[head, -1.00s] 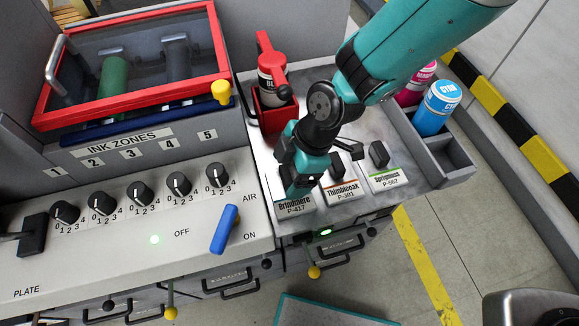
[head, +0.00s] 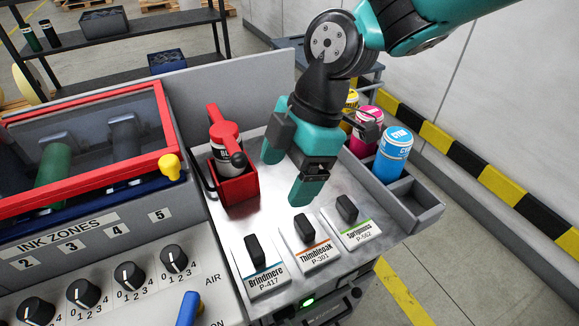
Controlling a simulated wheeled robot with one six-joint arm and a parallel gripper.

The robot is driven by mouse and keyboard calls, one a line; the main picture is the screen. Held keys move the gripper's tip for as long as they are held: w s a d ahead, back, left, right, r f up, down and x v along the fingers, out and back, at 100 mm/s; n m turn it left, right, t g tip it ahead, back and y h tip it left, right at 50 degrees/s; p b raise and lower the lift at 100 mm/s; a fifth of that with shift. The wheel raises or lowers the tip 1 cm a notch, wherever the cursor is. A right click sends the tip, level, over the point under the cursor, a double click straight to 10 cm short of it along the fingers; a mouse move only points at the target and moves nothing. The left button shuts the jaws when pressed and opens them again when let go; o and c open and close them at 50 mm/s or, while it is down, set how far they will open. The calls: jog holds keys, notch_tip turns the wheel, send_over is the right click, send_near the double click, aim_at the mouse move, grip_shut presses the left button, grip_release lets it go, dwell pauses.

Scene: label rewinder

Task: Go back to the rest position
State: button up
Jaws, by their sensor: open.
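My gripper (head: 290,178) hangs from the teal arm above the metal worktop (head: 243,217), with its fingers pointing down, apart and empty. It is behind the row of label blocks and right of the red holder. The label blocks are Brindmere P-417 (head: 267,282), Thimbleoak P-301 (head: 311,255) and Spriggmoss P-562 (head: 357,236), each with a black knob standing on it. The gripper touches none of them as far as I can see.
Yellow, magenta (head: 366,125) and cyan (head: 395,150) cans stand in a grey side tray (head: 427,212). The dial panel (head: 140,300) and red-framed cover (head: 90,185) are at left. Open floor lies at right.

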jog(key=s+d+r+m+t, duration=0.1)
jog(key=s+d+m, duration=0.3)
jog(key=d+m, duration=0.4)
jog(key=s+d+r+m+t+b, duration=0.1)
jog(key=s+d+r+m, duration=0.2)
jog(key=d+m, duration=0.6)
jog(key=shift+s+d+r, duration=0.2)
jog(key=shift+s+d, duration=0.3)
jog(key=shift+s, duration=0.75)
